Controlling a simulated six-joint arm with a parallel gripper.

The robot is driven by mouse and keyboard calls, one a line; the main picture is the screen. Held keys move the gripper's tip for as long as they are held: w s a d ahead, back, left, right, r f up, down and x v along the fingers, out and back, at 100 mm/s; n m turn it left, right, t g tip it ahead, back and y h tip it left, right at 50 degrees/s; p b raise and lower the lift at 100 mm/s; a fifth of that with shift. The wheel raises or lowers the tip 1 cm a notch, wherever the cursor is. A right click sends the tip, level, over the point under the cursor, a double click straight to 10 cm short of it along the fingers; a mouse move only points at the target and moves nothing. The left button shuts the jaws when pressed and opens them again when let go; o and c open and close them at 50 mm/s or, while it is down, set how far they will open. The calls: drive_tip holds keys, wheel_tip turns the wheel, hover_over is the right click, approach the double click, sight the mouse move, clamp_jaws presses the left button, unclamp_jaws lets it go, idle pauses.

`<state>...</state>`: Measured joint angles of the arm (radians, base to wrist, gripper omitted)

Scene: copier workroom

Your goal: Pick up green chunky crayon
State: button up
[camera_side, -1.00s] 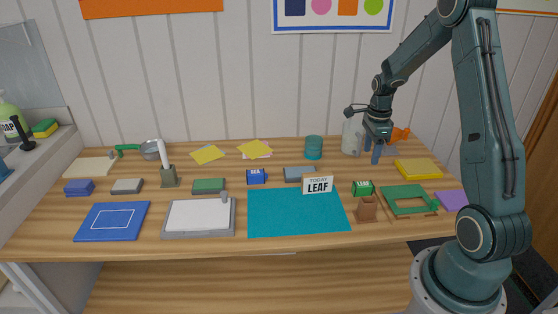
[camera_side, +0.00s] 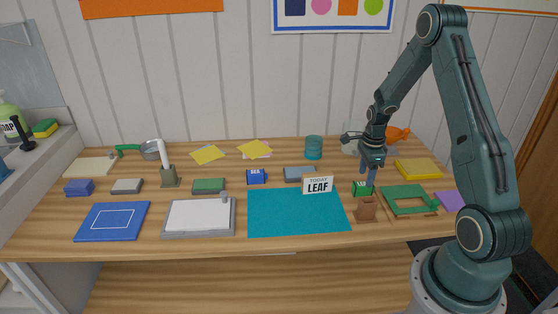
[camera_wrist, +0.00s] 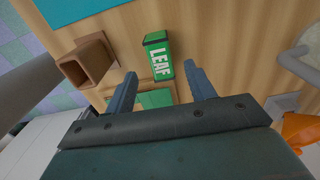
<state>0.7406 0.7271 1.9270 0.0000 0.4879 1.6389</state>
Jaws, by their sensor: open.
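The green chunky crayon appears to be the short green block (camera_side: 363,188) lying behind the brown holder. My gripper (camera_side: 366,176) is open and empty. In the side view its fingers hang above and just behind the block. In the wrist view the two fingers of my gripper (camera_wrist: 161,84) are spread apart, and no contact with the block shows.
A brown square holder (camera_side: 366,209) stands close in front of the block. A green frame (camera_side: 404,188) lies to the right. A LEAF sign (camera_side: 318,185) stands by the teal mat (camera_side: 290,221) to the left. A pale jug (camera_side: 350,136) and an orange object (camera_side: 399,133) are behind my gripper.

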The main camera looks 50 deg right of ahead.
sight(363, 183)
drive_tip(key=shift+w+f, duration=0.15)
drive_tip(key=shift+f, duration=2.45)
drive_tip(key=shift+c, duration=0.2)
drive_tip(key=c, duration=1)
